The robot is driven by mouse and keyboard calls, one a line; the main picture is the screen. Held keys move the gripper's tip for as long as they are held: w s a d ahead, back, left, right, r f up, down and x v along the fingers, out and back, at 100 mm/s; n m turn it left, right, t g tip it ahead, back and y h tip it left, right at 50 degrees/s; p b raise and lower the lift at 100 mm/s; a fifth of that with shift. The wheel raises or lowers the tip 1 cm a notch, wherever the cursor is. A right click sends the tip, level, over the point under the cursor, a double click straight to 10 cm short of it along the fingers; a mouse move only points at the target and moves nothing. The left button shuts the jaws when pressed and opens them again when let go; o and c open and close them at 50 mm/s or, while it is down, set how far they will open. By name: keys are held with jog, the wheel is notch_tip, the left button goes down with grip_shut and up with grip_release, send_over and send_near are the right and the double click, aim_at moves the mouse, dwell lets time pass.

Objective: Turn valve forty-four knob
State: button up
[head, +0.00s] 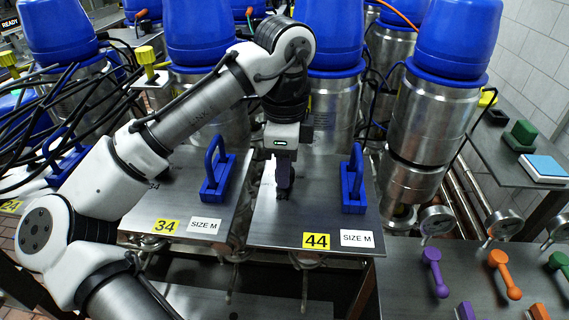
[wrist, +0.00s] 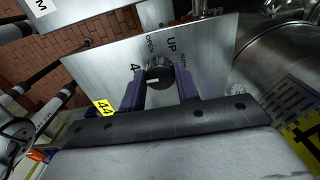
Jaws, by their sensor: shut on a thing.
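The valve forty-four panel (head: 262,225) is a flat metal plate with a yellow "44" label (head: 316,241) and a "SIZE M" tag at its front edge. In the wrist view the black round knob (wrist: 160,73) with a white pointer mark stands on this panel, near printed "OPEN", "UP" and "AUTO". My gripper (head: 285,190) points down at the panel. In the wrist view its purple-blue fingers (wrist: 160,90) stand on either side of the knob, shut on it. In the head view the gripper hides the knob.
A blue handle (head: 353,180) stands on the same panel, right of my gripper. The panel marked 34 (head: 165,226), with another blue handle (head: 217,175), lies to the left. Steel cylinders with blue caps (head: 458,40) stand behind. Purple (head: 434,272) and orange (head: 503,273) levers sit at right.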

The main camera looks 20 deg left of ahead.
jog(key=o, duration=1)
